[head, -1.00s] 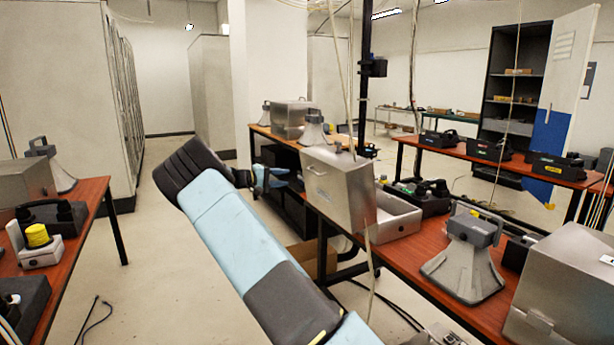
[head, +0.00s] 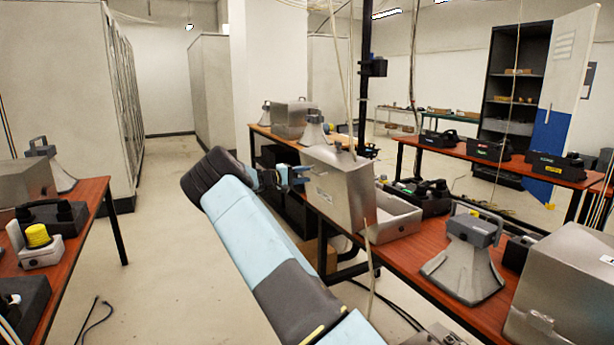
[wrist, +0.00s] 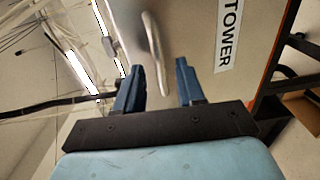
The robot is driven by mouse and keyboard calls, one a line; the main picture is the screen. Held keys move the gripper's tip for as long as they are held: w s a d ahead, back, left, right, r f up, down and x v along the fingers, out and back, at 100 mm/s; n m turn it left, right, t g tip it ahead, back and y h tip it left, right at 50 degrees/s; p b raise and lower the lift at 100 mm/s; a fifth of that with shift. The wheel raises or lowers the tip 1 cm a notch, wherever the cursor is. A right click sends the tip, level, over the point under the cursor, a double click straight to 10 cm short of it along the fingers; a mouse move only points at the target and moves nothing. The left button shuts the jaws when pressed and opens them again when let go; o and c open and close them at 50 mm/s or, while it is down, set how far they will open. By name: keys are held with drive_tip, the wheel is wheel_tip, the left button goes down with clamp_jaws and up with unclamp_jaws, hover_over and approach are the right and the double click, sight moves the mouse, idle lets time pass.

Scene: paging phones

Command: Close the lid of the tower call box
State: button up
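The tower call box stands on the right-hand bench with its grey metal lid (head: 344,196) raised upright and its shallow open base (head: 396,219) behind it. In the wrist view the lid (wrist: 192,25) carries a white "TOWER" label (wrist: 228,35). Its curved metal handle (wrist: 156,58) reaches between my blue fingers. My gripper (head: 308,174) is at the lid's outer face, and in the wrist view my gripper (wrist: 158,66) is open, with a finger on each side of the handle. I cannot tell whether either finger touches it.
A grey horn (head: 466,250) and another metal box (head: 570,290) stand nearer on the same bench (head: 425,255). A black post (head: 366,90) and hanging cables are close behind the lid. A left bench (head: 85,215) holds phones; the floor between (head: 170,230) is mostly clear.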

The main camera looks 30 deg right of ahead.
drive_tip(key=shift+d, duration=1.25)
drive_tip(key=shift+f, duration=0.1)
clamp_jaws()
